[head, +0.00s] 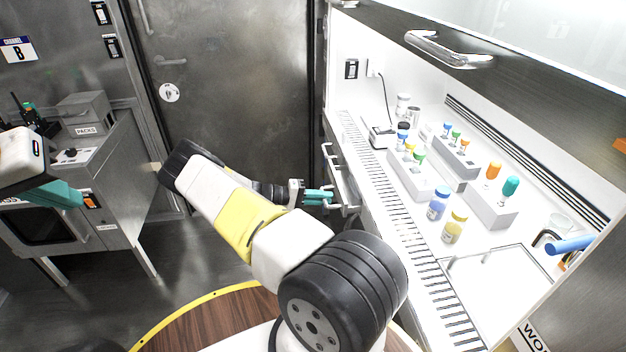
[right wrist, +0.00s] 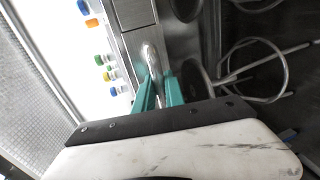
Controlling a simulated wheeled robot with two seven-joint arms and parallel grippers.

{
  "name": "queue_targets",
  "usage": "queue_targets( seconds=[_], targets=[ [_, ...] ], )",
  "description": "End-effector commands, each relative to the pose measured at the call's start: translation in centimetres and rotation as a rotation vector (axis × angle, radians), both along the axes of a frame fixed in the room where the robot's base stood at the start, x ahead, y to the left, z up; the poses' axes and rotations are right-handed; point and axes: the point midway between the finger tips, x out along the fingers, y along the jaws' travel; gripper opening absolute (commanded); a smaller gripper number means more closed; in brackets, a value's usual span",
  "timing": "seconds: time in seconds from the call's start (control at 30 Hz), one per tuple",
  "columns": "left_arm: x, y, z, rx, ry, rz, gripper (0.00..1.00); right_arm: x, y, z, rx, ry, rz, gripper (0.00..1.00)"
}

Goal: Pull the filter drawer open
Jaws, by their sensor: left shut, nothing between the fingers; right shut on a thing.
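The metal filter drawer (head: 345,180) is at the front of the white bench, left of its slotted edge. It seems to stand out a little from the bench front, but I cannot tell how far. My right gripper (head: 329,197) is at the drawer's front. In the right wrist view its teal fingers (right wrist: 160,80) are shut on a curved metal handle (right wrist: 150,58). The arm hides part of the area below. My left gripper (head: 62,194) is shut and empty at the far left, away from the drawer, in front of the grey cabinet.
The white bench (head: 405,235) carries racks with coloured-cap vials and loose bottles (head: 438,205). A raised sash with a metal handle (head: 448,48) hangs above. A grey cabinet (head: 110,200) stands at left. A steel door (head: 240,80) is behind. Floor between them is clear.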

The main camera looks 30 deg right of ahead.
Motion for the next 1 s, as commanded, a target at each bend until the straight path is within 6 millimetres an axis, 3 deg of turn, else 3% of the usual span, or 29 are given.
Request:
queue_targets(
  seconds=[0.2, 0.5, 0.7, 1.0],
  targets=[
    [0.0, 0.0, 0.0, 0.0, 0.0, 0.0, 0.0, 1.7, 5.3, -0.1, 0.003, -0.001, 0.002, 0.0],
    [0.0, 0.0, 0.0, 0.0, 0.0, 0.0, 0.0, 3.3, 10.5, -0.1, 0.002, 0.0, 0.0, 0.0],
    [0.0, 0.0, 0.0, 0.0, 0.0, 0.0, 0.0, 3.8, 12.1, -0.1, 0.0, 0.001, 0.0, 0.0],
    [0.0, 0.0, 0.0, 0.0, 0.0, 0.0, 0.0, 3.9, 12.6, -0.1, 0.0, 0.001, -0.002, 0.0]
  ],
)
